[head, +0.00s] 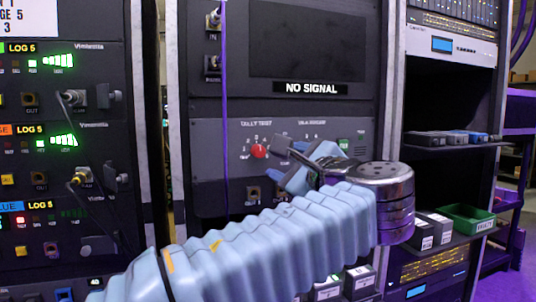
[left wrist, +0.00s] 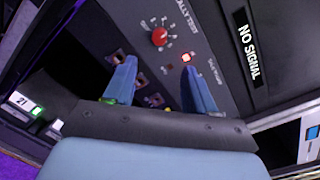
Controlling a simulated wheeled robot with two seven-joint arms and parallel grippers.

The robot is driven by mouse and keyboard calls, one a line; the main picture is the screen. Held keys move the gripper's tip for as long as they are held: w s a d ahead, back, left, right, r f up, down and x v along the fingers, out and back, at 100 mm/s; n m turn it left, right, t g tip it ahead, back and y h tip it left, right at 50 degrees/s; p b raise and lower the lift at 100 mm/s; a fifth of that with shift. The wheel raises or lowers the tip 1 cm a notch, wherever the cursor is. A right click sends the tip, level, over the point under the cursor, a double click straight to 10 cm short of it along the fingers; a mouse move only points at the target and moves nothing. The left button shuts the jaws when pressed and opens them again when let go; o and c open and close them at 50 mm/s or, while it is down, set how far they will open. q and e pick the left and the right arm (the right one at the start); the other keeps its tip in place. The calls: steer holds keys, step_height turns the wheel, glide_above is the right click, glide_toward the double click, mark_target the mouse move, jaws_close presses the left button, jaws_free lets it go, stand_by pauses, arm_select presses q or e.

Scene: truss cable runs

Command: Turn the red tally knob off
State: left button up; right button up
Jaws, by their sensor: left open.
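The red tally knob (head: 258,151) sits on a grey panel under the printed words "TALLY TEST", with small position marks around it. In the left wrist view the red knob (left wrist: 159,36) shows above the gap between my fingertips. My left gripper (head: 282,163) is just right of the knob in the head view, with its blue fingers apart. In the left wrist view the left gripper (left wrist: 158,68) is open and empty, and no contact with the knob shows. Which mark the knob points to is too small to tell. My right gripper is not in view.
A dark screen (head: 312,40) above the panel carries a "NO SIGNAL" label (head: 310,88). A purple cable (head: 224,100) hangs left of the knob. Sockets (head: 252,193) lie below the knob.

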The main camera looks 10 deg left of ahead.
mark_target(262, 153)
arm_select(q)
steer(key=p+x, duration=0.1)
steer(key=x, duration=1)
steer(key=shift+w+a+p, duration=0.25)
steer(key=shift+w+p, duration=0.05)
steer(key=shift+p, duration=0.05)
steer(key=shift+f, duration=0.1)
jaws_close()
